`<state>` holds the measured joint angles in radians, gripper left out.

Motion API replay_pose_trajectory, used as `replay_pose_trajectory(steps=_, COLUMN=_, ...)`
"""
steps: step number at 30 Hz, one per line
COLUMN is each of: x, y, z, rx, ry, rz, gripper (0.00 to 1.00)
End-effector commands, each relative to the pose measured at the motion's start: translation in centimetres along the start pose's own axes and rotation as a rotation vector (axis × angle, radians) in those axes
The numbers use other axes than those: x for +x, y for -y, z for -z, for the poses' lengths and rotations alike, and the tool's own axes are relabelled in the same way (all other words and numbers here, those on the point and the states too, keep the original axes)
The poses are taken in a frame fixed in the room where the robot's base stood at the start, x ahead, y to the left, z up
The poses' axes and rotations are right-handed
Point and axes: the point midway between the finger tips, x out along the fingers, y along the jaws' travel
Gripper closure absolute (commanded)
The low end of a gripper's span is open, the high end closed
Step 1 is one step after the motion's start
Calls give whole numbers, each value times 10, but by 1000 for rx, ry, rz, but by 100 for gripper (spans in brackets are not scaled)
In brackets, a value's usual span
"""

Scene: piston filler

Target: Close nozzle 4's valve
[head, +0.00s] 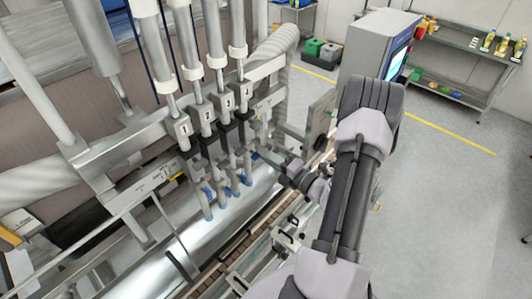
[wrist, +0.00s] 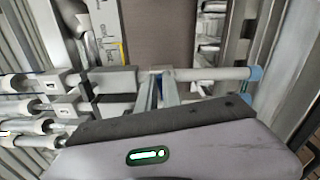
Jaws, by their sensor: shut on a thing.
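Nozzle 4 (head: 247,160) is the farthest of the row, below the block marked 4 (head: 244,95). Its pale tube also runs sideways in the wrist view (wrist: 212,74), ending in a blue tip (wrist: 252,74). My gripper (head: 261,153) reaches in from the right.
Nozzles 1, 2 and 3 (head: 224,172) hang close beside nozzle 4 on the left. A steel cylinder (head: 187,240) and a brown conveyor (head: 215,273) run below. A grey cabinet with a screen (head: 372,52) stands behind my arm. Open floor (head: 455,185) lies to the right.

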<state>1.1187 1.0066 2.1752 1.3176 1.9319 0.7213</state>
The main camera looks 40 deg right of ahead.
Motion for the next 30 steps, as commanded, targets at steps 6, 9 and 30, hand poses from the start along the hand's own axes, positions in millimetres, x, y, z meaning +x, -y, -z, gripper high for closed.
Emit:
replay_pose_trajectory(steps=6, x=0, y=1, z=0, rx=114, ry=1, rz=0, gripper=100)
replay_pose_trajectory(steps=9, x=0, y=2, z=0, rx=151, ry=1, rz=0, gripper=100)
replay_pose_trajectory(steps=30, x=0, y=3, z=0, rx=202, ry=1, rz=0, gripper=87)
